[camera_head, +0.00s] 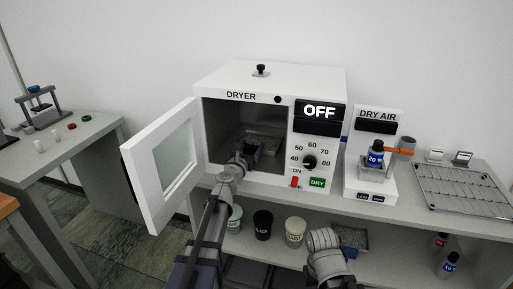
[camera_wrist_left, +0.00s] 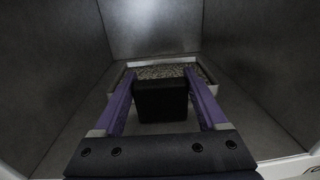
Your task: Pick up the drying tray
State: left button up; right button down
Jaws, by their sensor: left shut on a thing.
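The drying tray is inside the open dryer (camera_head: 236,82). In the left wrist view it is a shallow, pale-rimmed tray (camera_wrist_left: 211,80) filled with grainy material, with a black block-shaped handle (camera_wrist_left: 162,101) at its near side. My left gripper (camera_head: 259,149) reaches through the dryer's doorway. In the left wrist view its purple fingers (camera_wrist_left: 160,80) are shut on the handle, one on each side. The tray's underside is hidden, so I cannot tell whether it touches the dryer floor.
The dryer door (camera_head: 160,165) stands open to the left. A dry air unit (camera_head: 370,185) with a blue-labelled bottle and a wire rack (camera_head: 465,190) are to the right. Several cups, including a black cup (camera_head: 263,223), stand on the shelf below. A side table (camera_head: 60,150) is at the left.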

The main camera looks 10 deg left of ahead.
pick_arm(q)
jog(key=c, duration=0.5)
jog(key=shift+r, duration=0.15)
notch_tip(320, 180, up, 10)
jog(key=p, duration=1)
